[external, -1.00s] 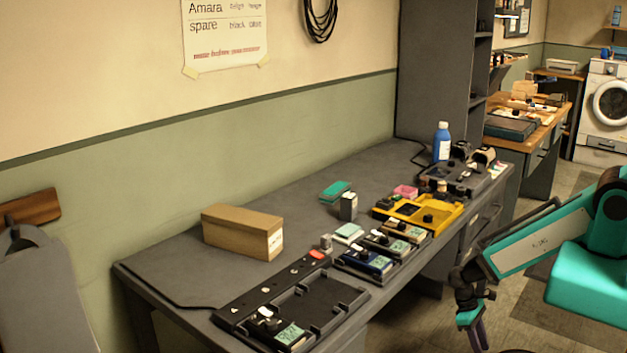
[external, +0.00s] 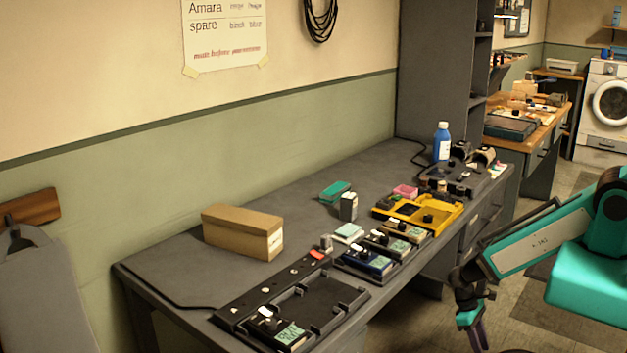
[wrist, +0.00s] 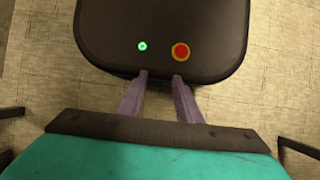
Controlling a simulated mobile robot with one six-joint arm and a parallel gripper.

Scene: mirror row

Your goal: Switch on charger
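A long black strip (external: 271,292) lies on the grey bench, with a row of small light marks and a red switch-like piece (external: 317,255) at its far end. Beside it is a black tray (external: 345,294) with empty bays and one device with a green screen (external: 290,335) in its near end. I cannot tell which of these is the charger, or whether the switch is on. My gripper (external: 481,346) hangs low, right of the bench and apart from it. In the wrist view its two fingers (wrist: 160,76) are apart with nothing between them.
A cardboard box (external: 240,232) stands behind the strip. Several devices, a yellow tray (external: 447,217) and a blue bottle (external: 442,143) line the bench farther along. A tall grey cabinet (external: 435,75) stands at its far end. Floor is clear by the bench's front.

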